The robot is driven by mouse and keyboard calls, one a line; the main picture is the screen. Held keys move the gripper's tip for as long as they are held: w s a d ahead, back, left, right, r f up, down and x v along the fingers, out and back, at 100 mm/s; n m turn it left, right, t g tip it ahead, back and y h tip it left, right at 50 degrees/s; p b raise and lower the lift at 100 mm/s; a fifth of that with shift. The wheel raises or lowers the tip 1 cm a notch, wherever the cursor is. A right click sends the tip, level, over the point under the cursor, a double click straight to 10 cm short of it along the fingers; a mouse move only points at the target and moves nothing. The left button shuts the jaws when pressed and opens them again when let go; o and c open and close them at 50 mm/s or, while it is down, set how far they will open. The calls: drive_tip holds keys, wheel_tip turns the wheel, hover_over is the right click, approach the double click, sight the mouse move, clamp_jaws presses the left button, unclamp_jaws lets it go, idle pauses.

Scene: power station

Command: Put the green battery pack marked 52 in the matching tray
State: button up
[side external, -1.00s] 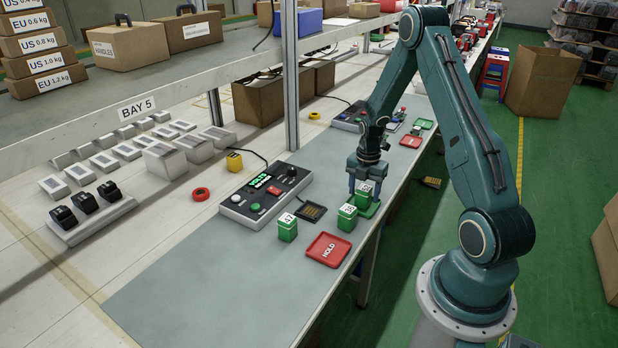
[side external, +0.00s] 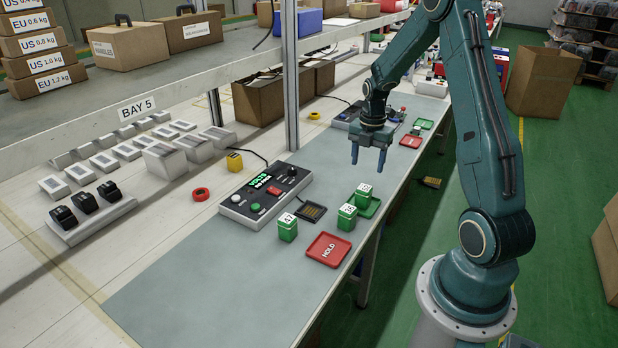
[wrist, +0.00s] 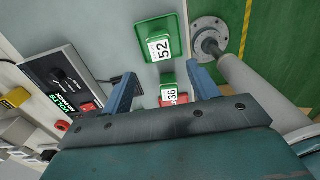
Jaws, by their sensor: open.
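The green battery pack marked 52 (wrist: 158,48) sits upright on the green tray (wrist: 175,28) in the wrist view. In the side view the same pack (side external: 363,193) stands at the left part of the green tray (side external: 371,209). My gripper (side external: 368,160) is open and empty, above the pack and clear of it. Its two fingers also show apart in the wrist view (wrist: 161,79). A second green pack (side external: 347,217), which reads 36 in the wrist view (wrist: 168,94), stands on the mat. A third green pack (side external: 288,229), seemingly marked 47, stands further left.
A red HOLD tray (side external: 328,249) lies empty near the mat's front edge. A tester box (side external: 266,194) with buttons and a small dark pad (side external: 311,212) lie behind the packs. Another red tray (side external: 411,141) and green tray (side external: 424,124) lie farther back. The mat's left part is clear.

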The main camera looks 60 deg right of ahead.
idle(0.5)
drive_tip(key=a+r+m+t+h, duration=0.15)
drive_tip(key=a+r+m, duration=0.65)
drive_tip(key=a+r, duration=0.8)
drive_tip(key=s+a+r+m+t+y, duration=0.1)
drive_tip(key=s+a+r+m+t, duration=0.3)
drive_tip(key=s+a+m, duration=0.6)
drive_tip(key=s+a+r, duration=0.1)
drive_tip(key=s+a, duration=0.2)
drive_tip(key=s, duration=0.1)
drive_tip(key=shift+a+r, duration=0.15)
drive_tip(key=shift+a, duration=0.15)
